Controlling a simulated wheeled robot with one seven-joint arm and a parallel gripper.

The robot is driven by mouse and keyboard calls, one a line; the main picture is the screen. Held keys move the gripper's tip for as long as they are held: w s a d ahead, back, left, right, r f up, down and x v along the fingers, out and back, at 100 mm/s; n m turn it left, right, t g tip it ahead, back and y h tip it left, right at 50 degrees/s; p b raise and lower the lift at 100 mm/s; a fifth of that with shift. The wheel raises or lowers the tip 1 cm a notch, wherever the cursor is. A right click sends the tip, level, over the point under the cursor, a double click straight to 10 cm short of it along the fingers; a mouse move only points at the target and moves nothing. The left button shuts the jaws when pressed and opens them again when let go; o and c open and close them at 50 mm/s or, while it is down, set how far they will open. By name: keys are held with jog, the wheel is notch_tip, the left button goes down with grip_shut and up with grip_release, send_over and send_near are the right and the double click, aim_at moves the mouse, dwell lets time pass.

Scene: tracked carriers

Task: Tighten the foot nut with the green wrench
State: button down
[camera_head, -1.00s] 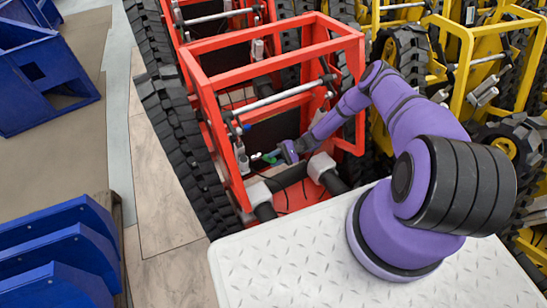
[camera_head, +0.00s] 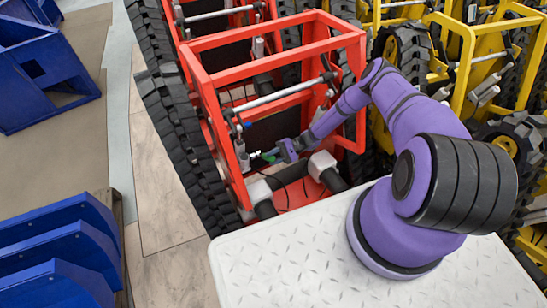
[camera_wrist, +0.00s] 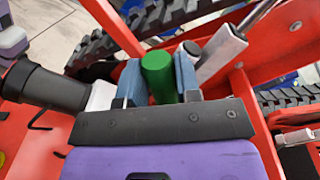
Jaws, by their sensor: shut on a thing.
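My gripper (camera_head: 281,152) reaches into the red carrier frame (camera_head: 262,66) from the right, low inside it. It is shut on the green wrench, whose green handle (camera_wrist: 158,78) stands between the two blue-grey fingers in the wrist view. In the head view a small bit of the green wrench (camera_head: 268,156) shows just left of the gripper, pointing at the grey actuator foot (camera_head: 241,153) on the frame's left side. The wrench's far end and the foot nut are too small or hidden, so I cannot tell whether they touch.
Black rubber tracks (camera_head: 185,135) flank the red frame. Two grey-white motor housings with black cylinders, one of them the right one (camera_head: 322,164), sit close below the gripper. A silver rod (camera_head: 282,95) crosses above. Yellow carriers (camera_head: 465,50) stand right, blue parts (camera_head: 60,240) left.

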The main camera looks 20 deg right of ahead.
aim_at(266, 159)
jog(key=shift+s+a, duration=0.2)
jog(key=shift+a, duration=1)
dwell(2.3)
dwell(0.4)
jog(key=c, duration=1.4)
grip_release()
grip_shut()
jog(key=shift+w+r+m, duration=0.5)
jog(key=shift+w+r, duration=0.2)
jog(key=shift+w, duration=0.05)
jog(key=shift+a, duration=0.1)
jog(key=shift+w+a+r+m, duration=0.1)
jog(key=shift+w+r+m, duration=0.5)
jog(key=shift+w, duration=0.15)
